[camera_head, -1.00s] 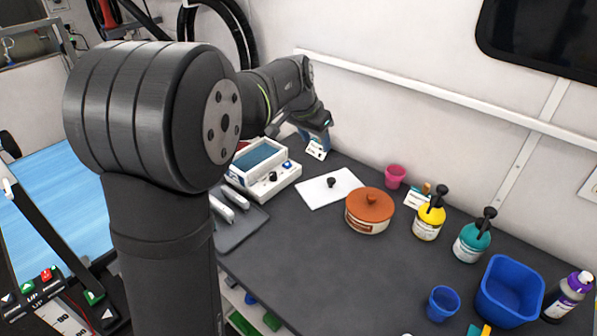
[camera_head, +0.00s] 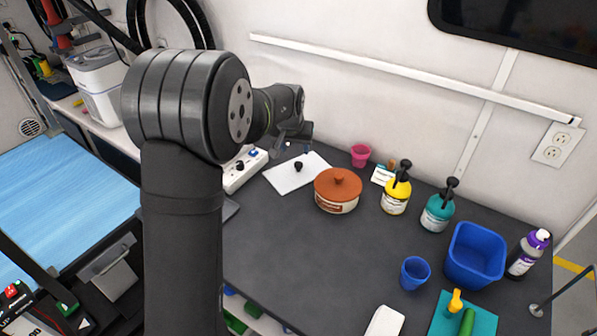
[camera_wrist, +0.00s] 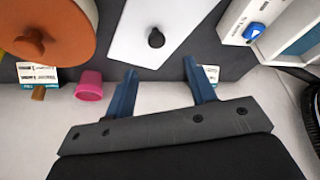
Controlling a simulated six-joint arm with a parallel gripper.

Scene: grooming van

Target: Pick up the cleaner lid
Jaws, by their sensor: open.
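The cleaner lid (camera_head: 283,180) is a flat white plate with a black knob (camera_head: 298,167) in its middle. It lies on the dark worktop near the wall, and also shows at the top of the wrist view (camera_wrist: 137,36). My gripper (camera_head: 300,132) is above the table's wall side, near the lid in the head view. In the wrist view my gripper (camera_wrist: 160,72) is open, with two blue fingers apart and nothing between them. The knob appears beyond the fingertips, roughly between them. The white cleaner (camera_head: 240,170) is partly hidden by my arm.
A terracotta-lidded pot (camera_head: 337,188) stands right of the lid, with a pink cup (camera_head: 360,156) behind it. Yellow (camera_head: 396,196) and teal (camera_head: 437,213) pump bottles, a blue tub (camera_head: 475,255) and a blue cup (camera_head: 414,272) stand further right. The front middle worktop is clear.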

